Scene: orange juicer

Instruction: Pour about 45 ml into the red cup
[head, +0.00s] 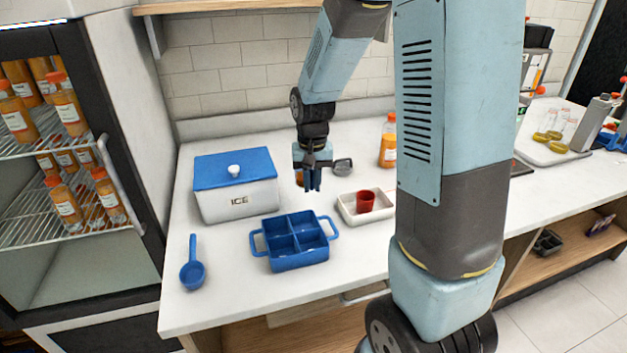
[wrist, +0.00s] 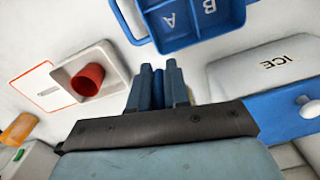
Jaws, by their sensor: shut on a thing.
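The red cup (head: 365,201) stands upright in a white tray (head: 346,217) on the counter; it also shows in the wrist view (wrist: 86,80). My gripper (head: 312,186) points down above the counter, left of the cup and behind the blue divided tray. In the wrist view my gripper (wrist: 159,88) is shut on a narrow blue thing between its fingers; I cannot tell what it is. A bottle of orange juice (head: 388,142) stands upright at the back. A small orange thing (head: 299,179) and a round grey thing (head: 342,167) show beside my gripper, partly hidden.
A blue divided tray (head: 296,262) is in front, with a white ice box (head: 238,200) with a blue lid behind it on the left. A blue scoop (head: 192,272) lies at the front left. A fridge with several bottles stands at left. My arm hides the counter to the right.

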